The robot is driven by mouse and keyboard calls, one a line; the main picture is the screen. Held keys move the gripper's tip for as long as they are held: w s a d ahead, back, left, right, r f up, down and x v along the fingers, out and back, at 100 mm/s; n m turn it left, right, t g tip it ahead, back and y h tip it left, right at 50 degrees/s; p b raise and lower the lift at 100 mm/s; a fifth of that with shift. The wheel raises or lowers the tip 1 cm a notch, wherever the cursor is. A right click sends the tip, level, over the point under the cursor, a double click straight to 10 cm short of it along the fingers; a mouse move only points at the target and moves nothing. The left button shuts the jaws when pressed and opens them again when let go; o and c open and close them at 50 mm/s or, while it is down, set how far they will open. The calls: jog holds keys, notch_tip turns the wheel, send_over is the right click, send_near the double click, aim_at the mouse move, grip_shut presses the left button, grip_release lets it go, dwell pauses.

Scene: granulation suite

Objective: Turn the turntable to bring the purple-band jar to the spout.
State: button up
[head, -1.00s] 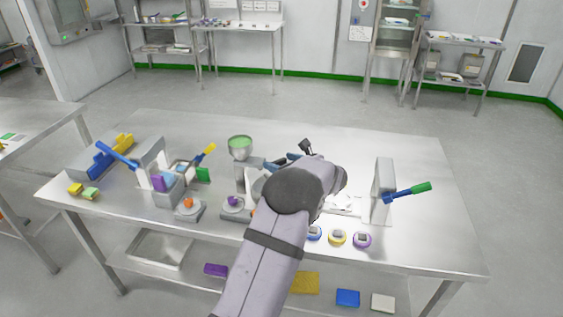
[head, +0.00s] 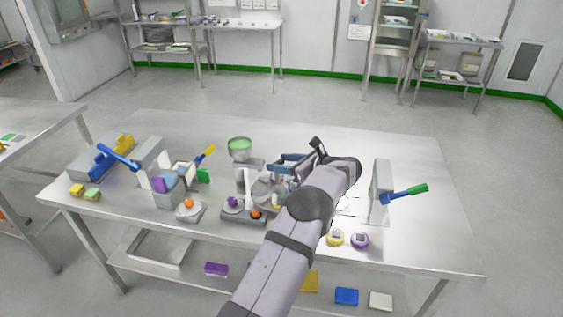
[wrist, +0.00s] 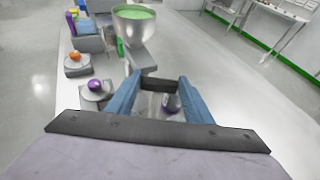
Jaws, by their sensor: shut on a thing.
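The grey turntable (head: 262,196) shows in the head view, partly hidden behind my arm, with small banded jars on it. The hopper (head: 240,147) with green contents stands just behind and left of it; it also shows in the wrist view (wrist: 134,24). My gripper (head: 284,160) is over the turntable's far side. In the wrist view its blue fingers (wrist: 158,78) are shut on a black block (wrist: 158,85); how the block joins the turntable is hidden. A jar with a purple band (wrist: 171,103) shows between the fingers, below the block.
An orange-knobbed unit (head: 189,211) is further left. A post with a green-tipped lever (head: 381,190) stands at right. Yellow (head: 335,238) and purple (head: 360,240) rings lie near the front edge.

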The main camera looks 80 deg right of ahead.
jog(key=shift+d+r+n+t+y, duration=0.2)
jog(key=shift+n+t+y, duration=0.2)
jog(key=shift+n+y, duration=0.2)
jog(key=o, duration=1.4)
jog(key=shift+o, duration=0.5)
jog(key=shift+a, duration=0.1)
jog(key=shift+f, duration=0.1)
notch_tip(320, 180, up, 10)
